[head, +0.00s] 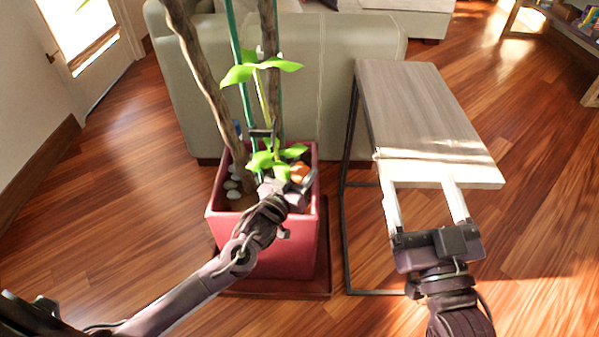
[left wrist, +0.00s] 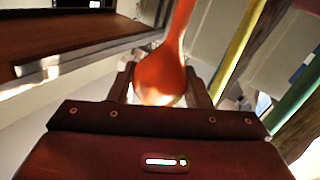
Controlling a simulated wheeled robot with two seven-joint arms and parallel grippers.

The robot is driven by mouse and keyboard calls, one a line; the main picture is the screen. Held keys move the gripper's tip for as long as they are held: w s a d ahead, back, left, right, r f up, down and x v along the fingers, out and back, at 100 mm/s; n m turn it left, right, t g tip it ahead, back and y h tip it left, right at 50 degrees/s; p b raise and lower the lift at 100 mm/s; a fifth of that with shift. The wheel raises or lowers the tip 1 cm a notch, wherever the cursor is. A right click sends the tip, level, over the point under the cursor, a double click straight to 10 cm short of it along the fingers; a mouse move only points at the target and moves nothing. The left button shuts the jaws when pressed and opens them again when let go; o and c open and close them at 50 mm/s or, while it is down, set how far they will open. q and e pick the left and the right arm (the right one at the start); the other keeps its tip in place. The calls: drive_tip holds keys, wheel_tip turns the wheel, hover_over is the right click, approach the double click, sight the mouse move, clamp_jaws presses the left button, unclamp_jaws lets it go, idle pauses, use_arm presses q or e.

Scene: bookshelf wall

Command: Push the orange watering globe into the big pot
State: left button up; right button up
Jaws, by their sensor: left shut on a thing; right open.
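The big pot (head: 262,245) is a square dark red planter at the centre of the head view, holding soil, pale stones and a plant. The orange watering globe (head: 300,172) shows as a small orange patch inside the pot's right part, mostly hidden by leaves and my gripper. My left gripper (head: 292,188) is over the pot, shut on the globe. The left wrist view shows the round orange bulb (left wrist: 160,75) between both fingers, its neck running up out of the picture. Whether its tip is in the soil cannot be seen. My right gripper (head: 420,186) is open and empty.
A side table (head: 420,105) with a grey wooden top and dark frame stands right of the pot; the right fingers overlap its front edge. A sofa (head: 330,80) is behind the pot. Two trunks and a green stake (head: 241,75) rise from the pot. The floor at left is clear.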

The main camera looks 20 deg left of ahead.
use_arm(q)
drive_tip(key=shift+f+b, duration=3.1)
drive_tip(key=shift+f, duration=1.75)
drive_tip(key=shift+r, duration=0.1)
drive_tip(key=o, duration=1.3)
drive_tip(key=shift+o, duration=0.9)
drive_tip(key=shift+a, duration=0.1)
drive_tip(key=s+a+r+p, duration=0.1)
drive_tip(key=s+r+p, duration=0.1)
drive_tip(key=s+p, duration=0.4)
drive_tip(key=shift+s+a, duration=0.15)
drive_tip(key=shift+s, duration=0.35)
